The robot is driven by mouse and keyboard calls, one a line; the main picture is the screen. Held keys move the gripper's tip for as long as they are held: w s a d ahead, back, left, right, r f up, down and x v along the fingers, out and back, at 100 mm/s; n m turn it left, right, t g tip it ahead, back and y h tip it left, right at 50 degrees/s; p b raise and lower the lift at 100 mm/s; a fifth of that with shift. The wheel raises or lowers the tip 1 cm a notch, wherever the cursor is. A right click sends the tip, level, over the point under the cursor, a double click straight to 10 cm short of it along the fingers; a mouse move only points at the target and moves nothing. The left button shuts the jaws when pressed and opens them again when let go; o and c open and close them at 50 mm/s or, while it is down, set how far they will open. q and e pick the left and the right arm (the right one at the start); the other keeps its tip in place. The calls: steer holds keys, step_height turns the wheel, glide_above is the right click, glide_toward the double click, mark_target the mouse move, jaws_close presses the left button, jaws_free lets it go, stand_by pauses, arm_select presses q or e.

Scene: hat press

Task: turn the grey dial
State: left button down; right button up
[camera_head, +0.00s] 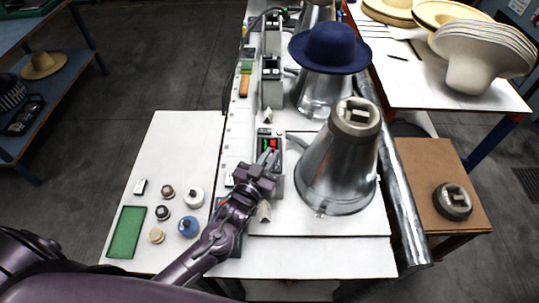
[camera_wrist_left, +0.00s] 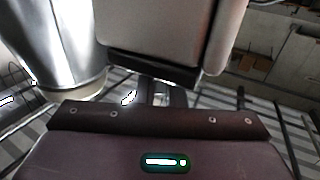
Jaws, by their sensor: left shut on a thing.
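A small control box with a red and green display (camera_head: 270,146) stands on the white workbench, left of the metal press cone (camera_head: 340,170). My left gripper (camera_head: 268,160) is at the front of this box, with its fingers shut at the box face. The grey dial is hidden behind the fingers in the head view, and its turn angle cannot be read. In the left wrist view, a pale box body (camera_wrist_left: 170,30) fills the upper middle, and the area between the fingers (camera_wrist_left: 160,95) is small and dark. My right gripper is out of view.
A blue hat (camera_head: 330,47) sits on a farther press. Several small knobs, such as a blue one (camera_head: 188,227), and a green mat (camera_head: 126,231) lie at left. A metal pipe (camera_head: 405,190) runs along the right. Stacked hats (camera_head: 482,52) lie on the right table.

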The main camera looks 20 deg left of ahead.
arm_select(q)
steer(key=shift+n+y, duration=0.9)
steer(key=shift+y, duration=0.5)
steer(key=shift+r+y, duration=0.1)
steer(key=shift+y, duration=0.2)
steer(key=c, duration=1.5)
jaws_free()
